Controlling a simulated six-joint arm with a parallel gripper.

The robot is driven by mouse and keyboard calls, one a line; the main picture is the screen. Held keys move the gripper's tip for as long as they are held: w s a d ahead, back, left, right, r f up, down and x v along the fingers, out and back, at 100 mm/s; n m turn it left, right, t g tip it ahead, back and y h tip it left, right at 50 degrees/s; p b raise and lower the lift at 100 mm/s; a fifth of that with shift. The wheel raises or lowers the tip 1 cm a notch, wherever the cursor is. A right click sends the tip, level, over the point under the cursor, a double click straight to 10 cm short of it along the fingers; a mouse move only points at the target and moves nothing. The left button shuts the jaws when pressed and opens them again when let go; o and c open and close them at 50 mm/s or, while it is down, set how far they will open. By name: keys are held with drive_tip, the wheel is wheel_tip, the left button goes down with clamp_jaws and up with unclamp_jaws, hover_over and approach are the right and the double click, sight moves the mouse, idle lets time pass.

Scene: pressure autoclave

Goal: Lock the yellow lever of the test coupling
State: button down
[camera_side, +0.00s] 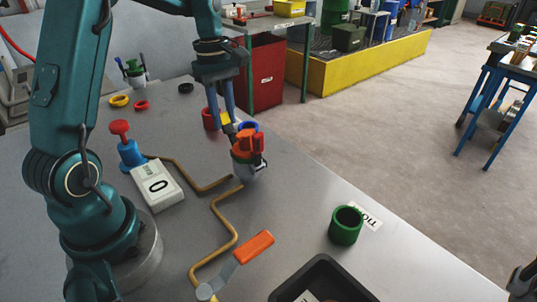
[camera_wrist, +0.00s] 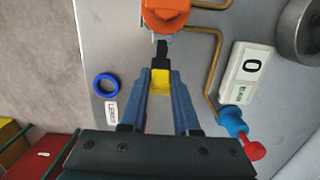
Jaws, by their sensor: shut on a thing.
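The test coupling, with an orange top (camera_side: 246,143) and a pale grey lower body, stands on the grey bench at the end of a brass pipe. Its orange part also shows at the top edge of the wrist view (camera_wrist: 166,12), where it is cut off. The yellow lever (camera_wrist: 159,82) sticks out from the coupling on a dark stem, toward my gripper. It also shows in the side view (camera_side: 225,118). My gripper (camera_side: 225,113) points down beside the coupling, its two blue fingers shut on the yellow lever. The wrist view shows the lever between the fingertips (camera_wrist: 160,76).
A white display box (camera_side: 157,186) reading 0 and a blue valve with a red knob (camera_side: 120,128) stand left. A blue ring (camera_wrist: 106,86) lies near the coupling. An orange-handled valve (camera_side: 254,247), green cup (camera_side: 345,228) and black tray (camera_side: 315,270) are toward the front.

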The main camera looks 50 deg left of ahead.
sight(234, 134)
drive_tip(key=d+y, duration=0.1)
drive_tip(key=y, duration=0.1)
drive_tip(key=d+r+y, duration=0.1)
drive_tip(key=d, duration=0.1)
drive_tip(key=shift+r+y, duration=0.1)
drive_tip(key=shift+y, duration=0.3)
drive_tip(key=shift+d, duration=0.85)
drive_tip(key=c, duration=0.6)
unclamp_jaws()
drive_tip(key=shift+c, duration=0.2)
drive_tip(key=shift+v, duration=2.5)
